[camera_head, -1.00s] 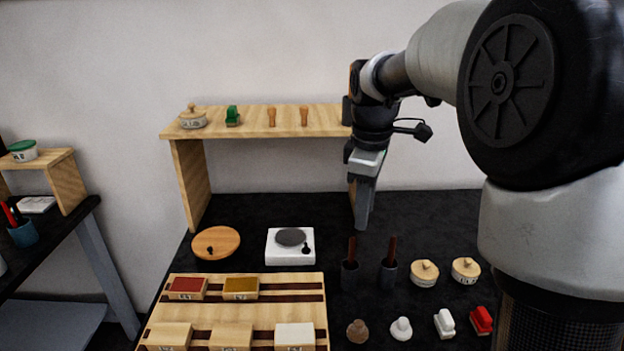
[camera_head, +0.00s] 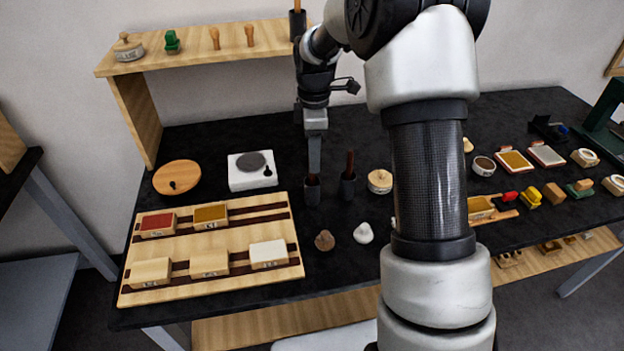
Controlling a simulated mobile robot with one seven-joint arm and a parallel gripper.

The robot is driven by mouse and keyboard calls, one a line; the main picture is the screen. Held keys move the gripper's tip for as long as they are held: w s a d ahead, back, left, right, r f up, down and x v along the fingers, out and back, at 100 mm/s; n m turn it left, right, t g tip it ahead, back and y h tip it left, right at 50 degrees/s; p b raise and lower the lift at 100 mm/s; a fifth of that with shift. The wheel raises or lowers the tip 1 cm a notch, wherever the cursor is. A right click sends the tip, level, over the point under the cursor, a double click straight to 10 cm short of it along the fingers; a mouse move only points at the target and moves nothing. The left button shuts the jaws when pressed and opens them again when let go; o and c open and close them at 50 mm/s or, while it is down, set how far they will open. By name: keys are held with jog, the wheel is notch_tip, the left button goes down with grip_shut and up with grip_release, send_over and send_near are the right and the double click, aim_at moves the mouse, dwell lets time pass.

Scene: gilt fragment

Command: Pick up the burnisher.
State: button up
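Two dark cups stand side by side on the black table, each with a dark reddish-brown handled tool upright in it: the left cup (camera_head: 312,194) and the right cup (camera_head: 348,188). The right tool (camera_head: 350,162) shows clearly. Either could be the burnisher; I cannot tell which from this view. My gripper (camera_head: 314,170) points straight down directly over the left cup, its fingertips at the cup's mouth. It hides most of the left tool. The fingers are seen edge-on, so I cannot tell whether they are open or shut on the handle.
A wooden rack (camera_head: 227,291) with several blocks, a white scale (camera_head: 251,181) and a round wooden lid (camera_head: 177,178) lie left. A lidded pot (camera_head: 380,181) stands right of the cups. A raised shelf (camera_head: 190,50) is behind. My arm hides part of the table.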

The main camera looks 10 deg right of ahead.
aim_at(312, 179)
jog(key=shift+a+f, duration=0.2)
jog(key=shift+f, duration=2.55)
jog(key=shift+w, duration=0.1)
jog(key=shift+c, duration=0.4)
grip_shut()
